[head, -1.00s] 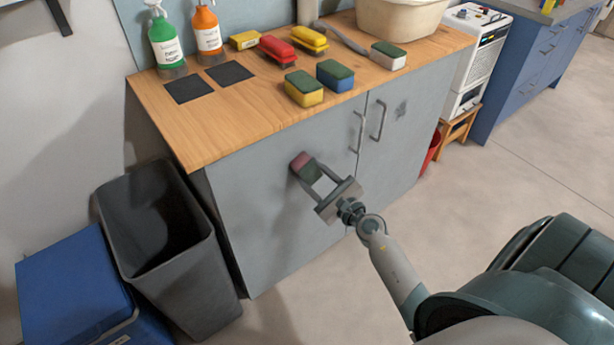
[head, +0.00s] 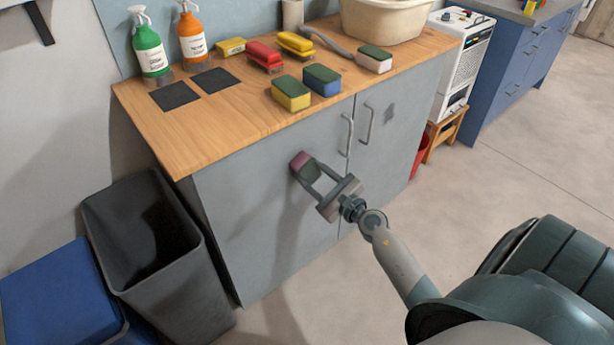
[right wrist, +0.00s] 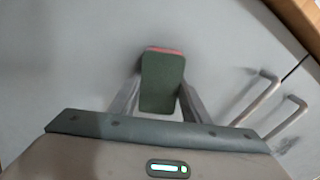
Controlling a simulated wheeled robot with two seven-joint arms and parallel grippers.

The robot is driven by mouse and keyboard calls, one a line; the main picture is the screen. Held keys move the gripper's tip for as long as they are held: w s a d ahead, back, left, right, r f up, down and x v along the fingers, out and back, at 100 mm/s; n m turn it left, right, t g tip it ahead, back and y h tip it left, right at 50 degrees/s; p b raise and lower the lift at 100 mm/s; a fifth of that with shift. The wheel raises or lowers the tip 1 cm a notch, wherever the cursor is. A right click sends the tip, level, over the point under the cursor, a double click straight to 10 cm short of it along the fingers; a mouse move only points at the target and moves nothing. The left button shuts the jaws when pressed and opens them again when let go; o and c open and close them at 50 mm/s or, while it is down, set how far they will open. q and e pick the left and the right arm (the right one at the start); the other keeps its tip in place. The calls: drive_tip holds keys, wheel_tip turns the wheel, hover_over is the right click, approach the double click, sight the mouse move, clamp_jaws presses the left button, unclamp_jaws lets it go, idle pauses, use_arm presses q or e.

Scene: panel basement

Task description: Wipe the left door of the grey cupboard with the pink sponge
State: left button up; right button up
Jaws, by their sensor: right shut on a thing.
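The grey cupboard (head: 240,262) stands under a wooden worktop. Its left door (head: 265,215) is shut, with a bar handle (head: 347,136) near its right edge. My right gripper (head: 306,172) is shut on the pink sponge (head: 299,160), which has a dark green pad, and holds it at the upper middle of the left door. In the right wrist view the sponge (right wrist: 163,82) sits between the two fingers, its pink edge towards the door. I cannot tell whether it touches the door. A dark smudge (head: 390,112) shows on the right door (head: 395,140). My left gripper is not in view.
Several other sponges, brushes, two spray bottles (head: 150,50) and a cream basin (head: 385,18) stand on the worktop (head: 190,130). A black bin (head: 150,260) and a blue box (head: 55,290) stand left of the cupboard. A red bucket (head: 419,158) is at its right.

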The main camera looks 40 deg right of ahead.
drive_tip(key=shift+w+d+f, duration=0.1)
drive_tip(key=shift+w+d, duration=0.05)
drive_tip(key=shift+d, duration=0.55)
drive_tip(key=shift+d+b, duration=0.3)
drive_tip(key=shift+d, duration=0.05)
drive_tip(key=shift+d, duration=0.15)
drive_tip(key=shift+w+d+b, duration=0.1)
drive_tip(key=shift+d+b, duration=0.75)
drive_tip(key=shift+d, duration=0.8)
drive_tip(key=shift+w+r, duration=0.1)
drive_tip(key=shift+r, duration=0.1)
drive_tip(key=shift+a+p, duration=0.45)
drive_tip(key=shift+a, duration=0.3)
drive_tip(key=shift+s+a+f+p, duration=0.15)
drive_tip(key=shift+a+p, duration=0.25)
drive_tip(key=shift+a, duration=0.75)
